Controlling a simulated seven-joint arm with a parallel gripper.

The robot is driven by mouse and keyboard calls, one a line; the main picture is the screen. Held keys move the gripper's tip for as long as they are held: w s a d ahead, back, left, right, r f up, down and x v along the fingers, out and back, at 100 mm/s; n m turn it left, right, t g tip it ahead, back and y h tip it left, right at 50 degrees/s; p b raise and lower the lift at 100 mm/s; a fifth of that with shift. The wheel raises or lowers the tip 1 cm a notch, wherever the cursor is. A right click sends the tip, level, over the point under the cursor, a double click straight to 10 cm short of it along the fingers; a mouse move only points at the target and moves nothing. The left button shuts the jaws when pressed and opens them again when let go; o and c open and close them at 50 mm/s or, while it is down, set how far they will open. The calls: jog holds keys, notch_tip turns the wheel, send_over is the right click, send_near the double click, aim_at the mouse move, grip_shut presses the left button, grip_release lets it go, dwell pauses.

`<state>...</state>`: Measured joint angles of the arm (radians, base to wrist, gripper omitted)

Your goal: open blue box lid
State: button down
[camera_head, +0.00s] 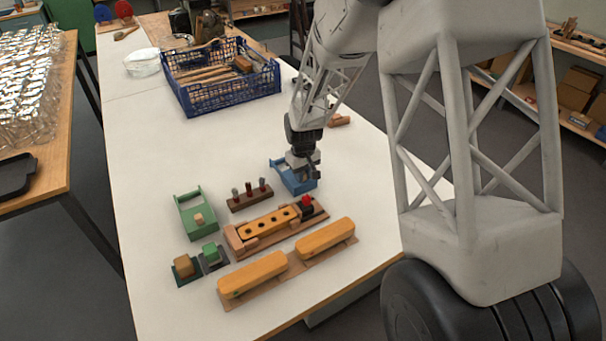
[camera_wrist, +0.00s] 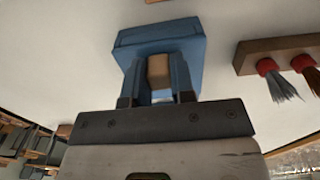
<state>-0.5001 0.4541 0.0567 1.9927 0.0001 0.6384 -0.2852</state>
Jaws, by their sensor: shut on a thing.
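The blue box (camera_head: 283,167) stands on the white table to the right of the tuft holder, partly hidden by my gripper. In the wrist view the blue box (camera_wrist: 160,39) lies straight ahead, with a wooden knob (camera_wrist: 158,70) between two blue side pieces. My gripper (camera_head: 304,173) is down at the box, shut on the wooden knob of its lid. The fingertips are largely hidden in the head view. I cannot tell how far the lid is open.
A brown tuft holder (camera_head: 250,195) stands close left of the blue box. A green box (camera_head: 195,212), a wooden brush fixture (camera_head: 277,226) and orange brush blocks (camera_head: 325,237) sit nearer. A blue crate (camera_head: 225,92) stands behind.

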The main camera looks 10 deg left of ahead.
jog(key=w+a, duration=0.6)
jog(key=shift+w+a, duration=0.3)
jog(key=shift+w, duration=0.05)
jog(key=c, duration=1)
grip_release()
jog(key=shift+o, duration=0.2)
jog(key=shift+r, duration=0.15)
notch_tip(320, 180, up, 8)
jog(key=shift+f, duration=0.2)
